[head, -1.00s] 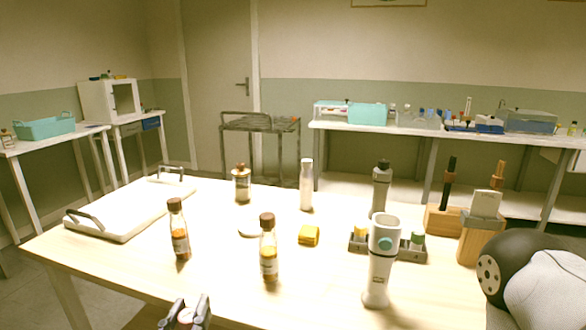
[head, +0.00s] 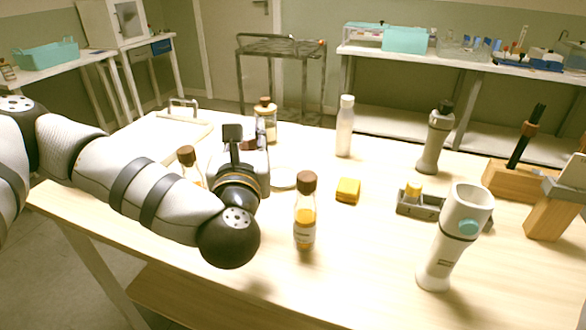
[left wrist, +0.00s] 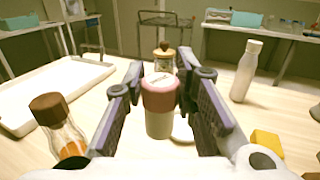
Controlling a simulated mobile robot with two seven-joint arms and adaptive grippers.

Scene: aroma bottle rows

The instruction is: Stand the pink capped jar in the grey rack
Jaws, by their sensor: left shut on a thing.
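The pink capped jar (left wrist: 160,108) is upright between the fingers of my left gripper (head: 238,138) in the left wrist view, with a pink lid and a grey-green body. My left gripper is shut on it; in the head view the arm and hand hide the jar. The grey rack (head: 428,212) stands on the table to the right of my left gripper, well apart from it. A yellow-capped jar (head: 413,189) stands in its left part. A white holder hides some of the rack's right part. My right gripper is not in view.
An amber bottle (head: 305,214) and a yellow block (head: 347,190) stand between my left gripper and the rack. The white holder (head: 452,232) stands in front of the rack. Bare tabletop lies at the front middle.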

